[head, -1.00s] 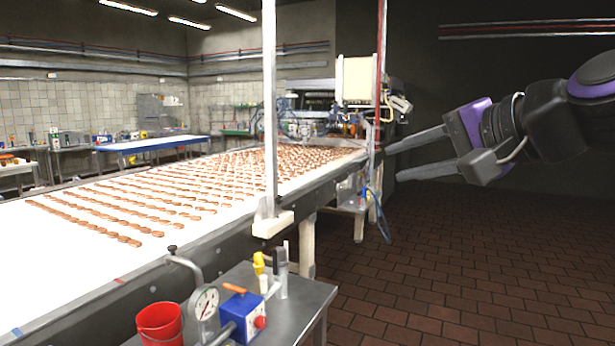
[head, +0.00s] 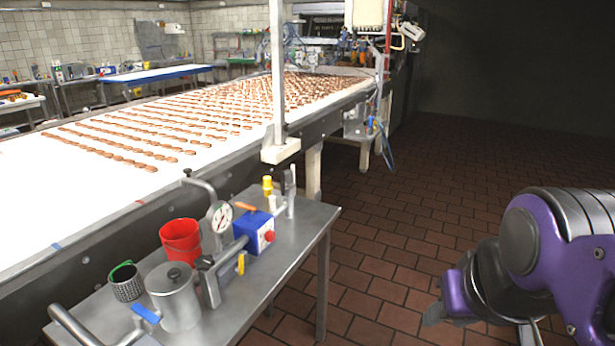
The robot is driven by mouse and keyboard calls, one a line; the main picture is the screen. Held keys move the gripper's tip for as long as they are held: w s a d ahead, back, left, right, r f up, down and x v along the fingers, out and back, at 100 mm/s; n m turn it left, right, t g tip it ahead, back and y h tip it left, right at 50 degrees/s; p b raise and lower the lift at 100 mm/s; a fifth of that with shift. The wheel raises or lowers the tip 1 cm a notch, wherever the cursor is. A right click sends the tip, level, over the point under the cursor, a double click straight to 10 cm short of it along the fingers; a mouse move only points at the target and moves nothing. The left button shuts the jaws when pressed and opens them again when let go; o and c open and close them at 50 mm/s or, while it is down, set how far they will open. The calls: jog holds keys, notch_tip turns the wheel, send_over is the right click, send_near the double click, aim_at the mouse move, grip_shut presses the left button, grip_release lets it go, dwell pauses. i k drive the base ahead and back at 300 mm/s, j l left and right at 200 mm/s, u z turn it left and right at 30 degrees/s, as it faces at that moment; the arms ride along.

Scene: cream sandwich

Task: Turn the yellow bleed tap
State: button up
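A small yellow tap (head: 267,186) stands upright on a pipe fitting at the back of the steel side table, behind a blue box (head: 254,232). A second small yellow part (head: 241,264) shows lower on the pipework, near the table's front; I cannot tell which of the two is the bleed tap. My gripper (head: 440,312) is at the lower right, over the floor, well right of the table and touching nothing I can see. It is partly cut off by the bottom edge, so its opening does not show clearly.
The steel table (head: 310,225) also holds a red bucket (head: 181,241), a pressure gauge (head: 220,216), a steel pot (head: 175,298) and a dark mesh cup (head: 126,283). A conveyor (head: 50,205) with rows of chocolate-brown pieces runs behind it. The tiled floor (head: 400,230) is clear right of the table.

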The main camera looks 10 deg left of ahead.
aim_at(240, 270)
jog(key=u, duration=1.1)
